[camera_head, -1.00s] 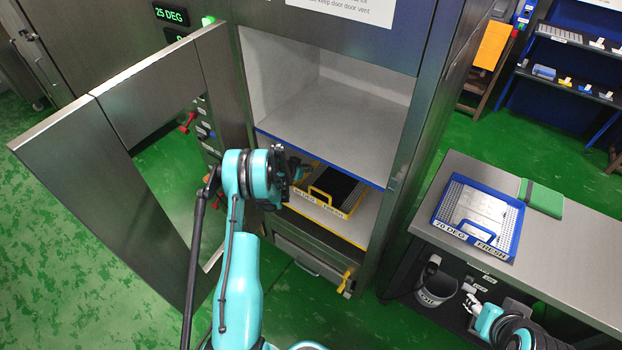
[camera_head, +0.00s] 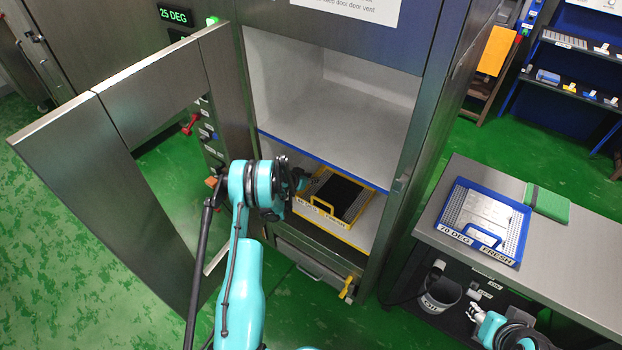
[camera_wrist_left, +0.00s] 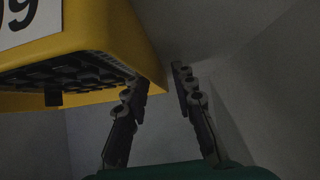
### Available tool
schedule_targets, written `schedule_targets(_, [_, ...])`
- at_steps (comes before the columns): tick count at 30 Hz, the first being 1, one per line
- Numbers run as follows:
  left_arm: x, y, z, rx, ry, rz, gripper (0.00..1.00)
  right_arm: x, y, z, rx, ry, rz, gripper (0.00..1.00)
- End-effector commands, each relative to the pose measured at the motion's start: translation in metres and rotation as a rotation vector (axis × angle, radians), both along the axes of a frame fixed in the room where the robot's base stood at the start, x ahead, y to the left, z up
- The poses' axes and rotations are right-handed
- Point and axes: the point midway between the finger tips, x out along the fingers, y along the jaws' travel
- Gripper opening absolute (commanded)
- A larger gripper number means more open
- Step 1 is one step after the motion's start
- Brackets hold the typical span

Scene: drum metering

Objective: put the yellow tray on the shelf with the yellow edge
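The yellow tray (camera_head: 363,214) has a dark mesh bottom and a yellow front handle. In the head view it is level in the lower compartment of the open cabinet, below the blue-edged shelf (camera_head: 330,165). My left gripper (camera_head: 298,180) is at the tray's left side.
The cabinet door (camera_head: 110,150) stands open on the left, close to my left arm. A blue tray (camera_head: 452,205) with a white panel and a green block (camera_head: 546,204) lie on the bench at right. A bucket (camera_head: 440,295) stands under it. The blue-edged shelf is empty.

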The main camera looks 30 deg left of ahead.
Motion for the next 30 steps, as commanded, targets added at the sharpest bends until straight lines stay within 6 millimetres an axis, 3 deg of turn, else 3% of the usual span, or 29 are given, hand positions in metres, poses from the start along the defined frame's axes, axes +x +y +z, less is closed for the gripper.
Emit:
schedule_targets(7, [-0.011,0.002,0.012,0.000,0.000,0.001,0.26,0.000,0.000,0.006,0.000,0.000,0.000,0.40])
schedule_targets(21, [-0.084,0.010,0.069,-0.001,0.000,0.002,0.26,0.000,0.000,0.036,0.000,0.000,0.000,0.40])
schedule_targets(30, [-0.096,0.010,0.075,0.000,0.000,0.000,0.26,0.000,0.000,0.038,0.000,0.000,0.000,0.40])
